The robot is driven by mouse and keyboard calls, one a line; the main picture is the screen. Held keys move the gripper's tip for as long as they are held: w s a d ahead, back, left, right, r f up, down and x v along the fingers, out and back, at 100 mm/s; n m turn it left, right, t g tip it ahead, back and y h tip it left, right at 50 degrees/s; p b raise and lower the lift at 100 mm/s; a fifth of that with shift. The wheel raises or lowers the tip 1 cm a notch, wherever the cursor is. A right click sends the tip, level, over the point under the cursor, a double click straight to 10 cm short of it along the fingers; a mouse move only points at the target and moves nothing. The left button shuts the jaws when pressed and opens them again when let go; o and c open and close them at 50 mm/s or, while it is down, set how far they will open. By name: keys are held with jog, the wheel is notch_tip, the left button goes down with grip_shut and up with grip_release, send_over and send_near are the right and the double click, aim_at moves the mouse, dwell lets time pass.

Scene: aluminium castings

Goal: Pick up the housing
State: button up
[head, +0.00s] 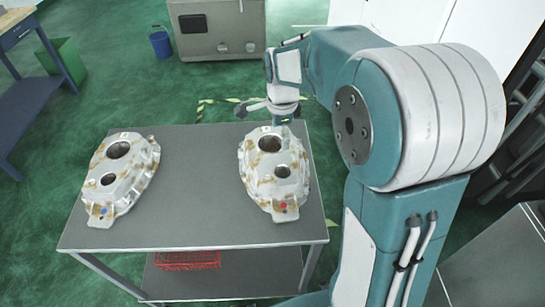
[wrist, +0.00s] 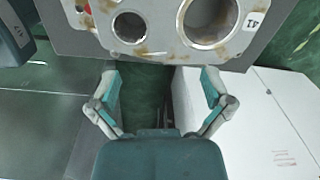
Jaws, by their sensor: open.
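Two pale metal housings with brown stains lie on a grey table. The left housing (head: 121,172) has a blue dot near its front end. The right housing (head: 262,172) has a red dot near its front end and two round holes. My gripper (head: 272,110) is at the far end of the right housing, apparently above the table's back edge. In the wrist view, my gripper (wrist: 163,88) is open, with nothing between its fingers. A housing (wrist: 160,40) fills the top of that view, beyond the fingertips, with two holes and a red mark showing.
The table (head: 200,180) has bare room between the housings. A red basket (head: 188,259) sits on its lower shelf. A grey cabinet (head: 222,28), a blue bucket (head: 160,44) and a green bin (head: 66,58) stand behind. A workbench (head: 22,85) is at left.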

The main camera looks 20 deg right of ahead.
aim_at(275, 158)
jog(key=shift+w+f+m, duration=0.4)
jog(key=shift+w+f, duration=0.05)
jog(key=shift+f, duration=0.35)
notch_tip(275, 158, down, 5)
jog(key=shift+f, duration=0.2)
jog(key=f, duration=0.3)
jog(key=a+f, duration=0.1)
jog(key=f, duration=0.1)
jog(key=shift+f, duration=0.1)
jog(key=shift+c, duration=0.3)
jog(key=shift+w, duration=0.1)
jog(key=c, duration=1.2)
